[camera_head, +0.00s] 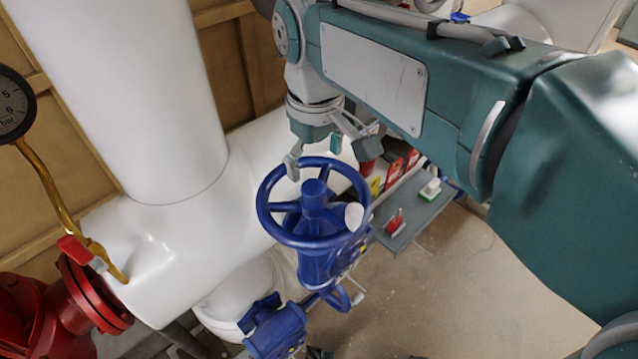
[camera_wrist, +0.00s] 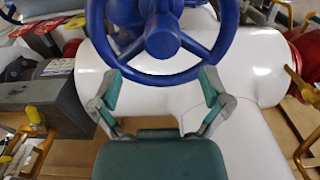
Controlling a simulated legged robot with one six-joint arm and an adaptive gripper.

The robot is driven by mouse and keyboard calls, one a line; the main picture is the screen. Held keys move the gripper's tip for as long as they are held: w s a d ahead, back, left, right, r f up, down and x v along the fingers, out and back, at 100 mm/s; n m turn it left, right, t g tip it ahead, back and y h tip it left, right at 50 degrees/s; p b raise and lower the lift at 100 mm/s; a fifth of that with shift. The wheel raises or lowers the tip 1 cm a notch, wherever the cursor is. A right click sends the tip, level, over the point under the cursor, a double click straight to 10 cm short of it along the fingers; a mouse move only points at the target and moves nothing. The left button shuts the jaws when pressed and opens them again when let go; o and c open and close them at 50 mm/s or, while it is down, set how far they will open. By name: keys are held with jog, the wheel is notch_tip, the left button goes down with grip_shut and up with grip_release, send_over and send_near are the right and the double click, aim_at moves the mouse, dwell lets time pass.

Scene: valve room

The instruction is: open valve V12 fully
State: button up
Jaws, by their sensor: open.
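A blue valve with a round handwheel (camera_head: 313,243) stands in the middle of the head view, on a white pipe; no V12 label is readable. The wheel's spokes and hub also show at the top of the wrist view (camera_wrist: 163,42). My gripper (camera_head: 322,152) is at the wheel's far rim in the head view, with its fingers spread and nothing held. In the wrist view my gripper (camera_wrist: 161,84) has one green-padded fingertip at each side of the wheel's lower rim. I cannot tell whether either fingertip touches the rim.
A thick white pipe (camera_head: 155,90) rises on the left. A pressure gauge (camera_head: 14,104) and a red flange (camera_head: 92,294) are at the far left. A grey bench (camera_head: 408,212) with small red items stands behind the valve. Bare floor (camera_head: 450,300) lies at the right.

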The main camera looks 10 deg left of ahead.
aim_at(314, 186)
jog(key=shift+a+f, duration=0.1)
jog(key=shift+a, duration=0.25)
jog(key=m, duration=0.3)
jog(key=shift+d+m, duration=0.2)
jog(key=shift+m, duration=0.1)
jog(key=m, duration=0.4)
jog(key=shift+a, duration=0.1)
jog(key=m, duration=0.4)
jog(key=shift+m, duration=0.4)
jog(key=m, duration=0.3)
jog(key=shift+m, duration=0.3)
jog(key=shift+f, duration=0.1)
jog(key=shift+f, duration=3.3)
